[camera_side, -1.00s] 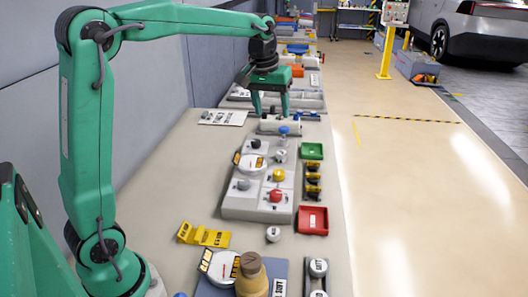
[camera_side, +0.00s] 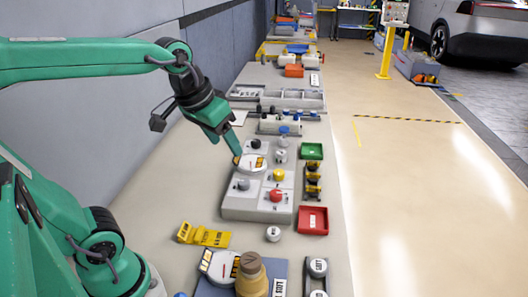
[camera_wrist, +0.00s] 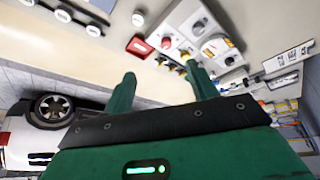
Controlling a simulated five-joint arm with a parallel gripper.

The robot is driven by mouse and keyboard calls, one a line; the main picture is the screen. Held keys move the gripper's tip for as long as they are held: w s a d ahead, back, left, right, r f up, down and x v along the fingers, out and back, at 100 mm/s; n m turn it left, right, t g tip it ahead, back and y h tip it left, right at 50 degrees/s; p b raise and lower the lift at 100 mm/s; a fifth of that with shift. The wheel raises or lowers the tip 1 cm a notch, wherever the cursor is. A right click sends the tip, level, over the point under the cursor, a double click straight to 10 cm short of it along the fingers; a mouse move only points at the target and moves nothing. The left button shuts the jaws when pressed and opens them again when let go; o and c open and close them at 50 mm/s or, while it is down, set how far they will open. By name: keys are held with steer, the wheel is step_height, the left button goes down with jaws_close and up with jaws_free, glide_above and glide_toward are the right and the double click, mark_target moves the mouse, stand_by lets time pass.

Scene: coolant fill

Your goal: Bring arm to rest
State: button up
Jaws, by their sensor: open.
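My green gripper (camera_side: 232,138) hangs above the bench, to the left of the grey panel (camera_side: 254,208) with its coloured knobs. In the wrist view my gripper (camera_wrist: 165,84) has its two fingers spread apart with nothing between them. In the side view one finger hides most of the other, and its tip appears in front of a white gauge (camera_side: 250,163); I cannot tell the gap between them.
A red tray (camera_side: 312,220) and a green tray (camera_side: 311,151) stand along the bench's right edge. Bare bench lies left of the panel.

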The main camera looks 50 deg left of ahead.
steer(key=s+d+f+m, duration=0.1)
steer(key=s+f, duration=0.2)
steer(key=s, duration=0.3)
steer(key=shift+d+f+m+t, duration=0.15)
steer(key=shift+f+m+t, duration=0.15)
steer(key=shift+f+t, duration=0.1)
steer(key=shift+w+r, duration=0.1)
steer(key=shift+c, duration=0.2)
stand_by(0.5)
